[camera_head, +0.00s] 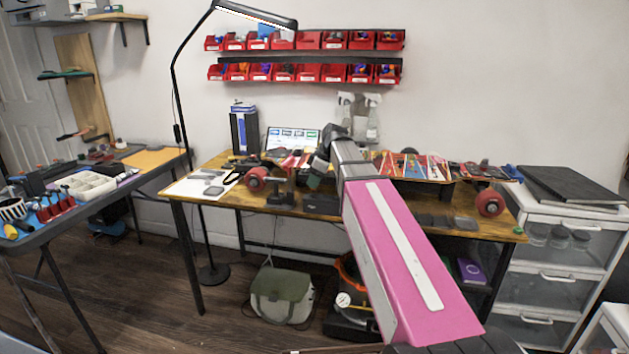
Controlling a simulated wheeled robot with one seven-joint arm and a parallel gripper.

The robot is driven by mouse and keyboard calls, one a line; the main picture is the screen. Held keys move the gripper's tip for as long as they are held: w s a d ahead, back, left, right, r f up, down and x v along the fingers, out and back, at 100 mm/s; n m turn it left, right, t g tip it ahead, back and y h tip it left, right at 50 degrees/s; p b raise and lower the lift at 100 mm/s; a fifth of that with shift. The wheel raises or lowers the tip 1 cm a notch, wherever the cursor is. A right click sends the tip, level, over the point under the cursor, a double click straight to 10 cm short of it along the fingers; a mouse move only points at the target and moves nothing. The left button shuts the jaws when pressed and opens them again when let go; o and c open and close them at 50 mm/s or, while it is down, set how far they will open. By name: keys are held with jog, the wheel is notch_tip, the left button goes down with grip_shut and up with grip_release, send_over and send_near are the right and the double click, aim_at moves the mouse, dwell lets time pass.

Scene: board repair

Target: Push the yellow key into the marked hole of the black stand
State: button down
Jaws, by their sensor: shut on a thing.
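My arm reaches out over the wooden workbench, and my gripper (317,170) is at its far end, low over the bench. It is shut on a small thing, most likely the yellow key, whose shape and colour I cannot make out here. A small dark stand (280,193) is at the bench's front edge, just left of and below my gripper. It looks like the black stand, but I cannot be sure. Its marked hole is too small to see. I cannot tell whether the held thing touches the stand.
The wooden workbench (225,168) is crowded. A black box (244,130) and a screen (292,139) stand at the back. A lamp (255,15) rises at the left. White drawers (560,250) stand right.

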jog(key=shift+f, duration=1.3)
dwell(2.6)
jog(key=c, duration=0.9)
grip_release()
jog(key=shift+c, duration=0.5)
jog(key=shift+r, duration=0.1)
jog(key=shift+w+r, duration=0.15)
jog(key=shift+r, duration=1.05)
jog(key=shift+c, duration=0.2)
jog(key=shift+r, duration=0.4)
